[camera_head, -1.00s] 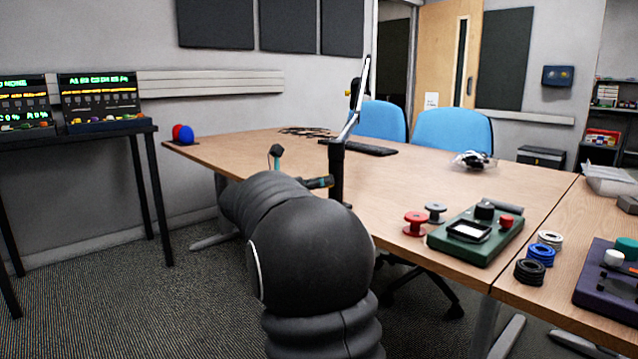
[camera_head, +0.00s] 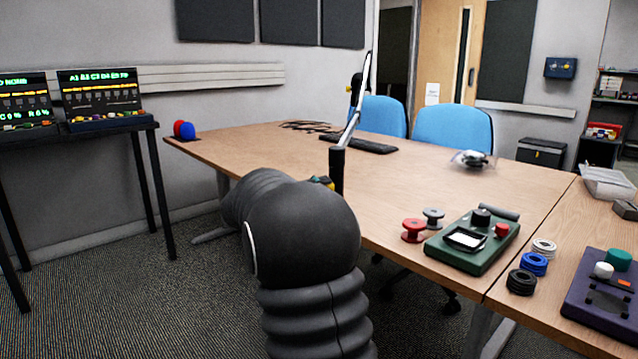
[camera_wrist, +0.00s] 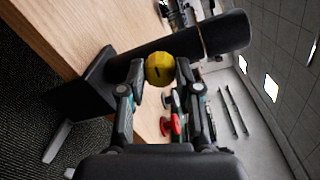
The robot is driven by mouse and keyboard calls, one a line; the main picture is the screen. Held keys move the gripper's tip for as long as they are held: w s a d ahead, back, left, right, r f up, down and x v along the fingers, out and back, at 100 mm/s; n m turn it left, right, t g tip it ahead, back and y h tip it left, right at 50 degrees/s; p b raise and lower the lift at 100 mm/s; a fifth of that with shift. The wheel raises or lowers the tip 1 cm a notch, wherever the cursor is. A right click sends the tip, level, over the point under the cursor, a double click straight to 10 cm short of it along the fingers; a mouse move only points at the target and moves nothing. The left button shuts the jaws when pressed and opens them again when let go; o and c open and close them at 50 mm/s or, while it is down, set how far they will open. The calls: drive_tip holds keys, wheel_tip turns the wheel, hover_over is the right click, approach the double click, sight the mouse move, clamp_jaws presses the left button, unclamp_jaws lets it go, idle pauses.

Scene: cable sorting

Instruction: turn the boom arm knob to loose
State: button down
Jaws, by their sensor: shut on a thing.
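The boom arm (camera_head: 337,170) stands clamped at the near table edge, with a black post and a silver upper arm leaning up to the right. In the wrist view its dark post (camera_wrist: 210,38) lies sideways across the picture. The yellow round knob (camera_wrist: 160,70) with a dark slot mark sits on the side of the post. My gripper (camera_wrist: 160,77) is shut on the knob, one fingertip on each side of it. In the head view my arm hides most of the gripper and the knob; only a small coloured patch shows beside the post.
The wooden table (camera_head: 430,180) carries a green device (camera_head: 475,240), red and grey spools (camera_head: 414,230), and cable coils (camera_head: 533,263) at the right. A dark keyboard (camera_head: 370,145) lies behind the post. Blue chairs (camera_head: 452,128) stand beyond the table.

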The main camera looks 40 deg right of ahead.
drive_tip(key=shift+r+n+p, duration=0.1)
drive_tip(key=shift+n+p, duration=0.25)
drive_tip(key=shift+n, duration=0.25)
drive_tip(key=c, duration=0.8)
unclamp_jaws()
drive_tip(key=a, duration=1.2)
drive_tip(key=shift+s+r, duration=0.2)
drive_tip(key=shift+s, duration=0.25)
drive_tip(key=shift+n, duration=0.3)
